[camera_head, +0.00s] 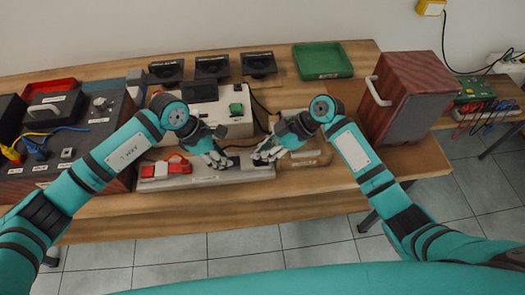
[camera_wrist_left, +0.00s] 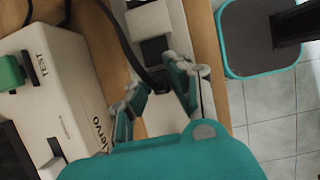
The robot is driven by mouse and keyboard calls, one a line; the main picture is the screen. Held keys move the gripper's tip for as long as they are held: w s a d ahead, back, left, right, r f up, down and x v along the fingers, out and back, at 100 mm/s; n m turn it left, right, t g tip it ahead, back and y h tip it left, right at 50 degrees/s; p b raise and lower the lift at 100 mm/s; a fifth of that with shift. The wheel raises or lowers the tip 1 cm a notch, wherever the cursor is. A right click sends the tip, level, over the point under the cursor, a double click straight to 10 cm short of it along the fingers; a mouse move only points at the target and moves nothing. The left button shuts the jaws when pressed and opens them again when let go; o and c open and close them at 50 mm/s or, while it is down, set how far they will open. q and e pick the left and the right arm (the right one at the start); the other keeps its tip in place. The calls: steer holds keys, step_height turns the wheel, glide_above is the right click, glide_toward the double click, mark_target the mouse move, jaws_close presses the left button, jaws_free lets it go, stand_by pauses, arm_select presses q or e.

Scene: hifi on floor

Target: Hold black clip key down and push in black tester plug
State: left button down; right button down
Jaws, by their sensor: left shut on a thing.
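My left gripper (camera_head: 226,162) is over the light grey bar (camera_head: 205,179) at the table's front. In the left wrist view its fingers (camera_wrist_left: 160,92) are closed around a small black piece (camera_wrist_left: 157,80), which looks like the black tester plug; a black cable (camera_wrist_left: 118,35) runs to it. The fingers hide much of it. My right gripper (camera_head: 264,158) is low over the bar's right end, close to the left one. Its fingertips are too small to show whether they are apart. I cannot make out the black clip key clearly near the grippers.
A red clip (camera_head: 170,168) sits on the bar's left part. Behind stands the white tester (camera_head: 210,115) with a green switch (camera_head: 236,108). A wooden speaker (camera_head: 405,98) is at right, a dark device (camera_head: 75,130) at left, a green tray (camera_head: 322,61) at the back.

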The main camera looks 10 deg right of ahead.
steer(key=shift+f, duration=0.1)
arm_select(q)
steer(key=c, duration=1.2)
jaws_free()
steer(key=v, duration=1.2)
steer(key=shift+r, duration=0.15)
steer(key=shift+r, duration=2.85)
